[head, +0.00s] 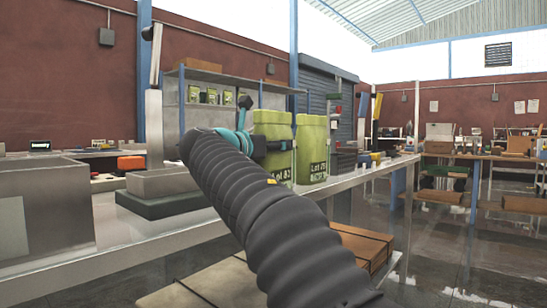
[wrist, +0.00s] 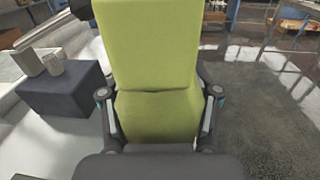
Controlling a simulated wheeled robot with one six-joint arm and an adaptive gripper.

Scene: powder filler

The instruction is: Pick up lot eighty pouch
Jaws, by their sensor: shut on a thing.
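Two lime-green pouches stand out in the head view. The nearer left one (head: 272,126) has a dark label that reads "Lot 8" and a last digit I cannot make out surely. The right one (head: 312,140) is labelled "Lot 75". My gripper (head: 272,146) is at the left pouch, and my dark arm hides part of it. In the wrist view my gripper (wrist: 160,92) is shut on a green pouch (wrist: 150,45), one finger at each side. The pouch looks upright and creased across its middle. I cannot tell whether its base touches the table.
A long pale table (head: 345,182) runs back on the right. A grey scale-like device (head: 160,185) and a grey box (head: 45,205) stand at the left. More green pouches (head: 211,96) sit on a shelf behind. A dark block (wrist: 62,90) with cups is left of the held pouch.

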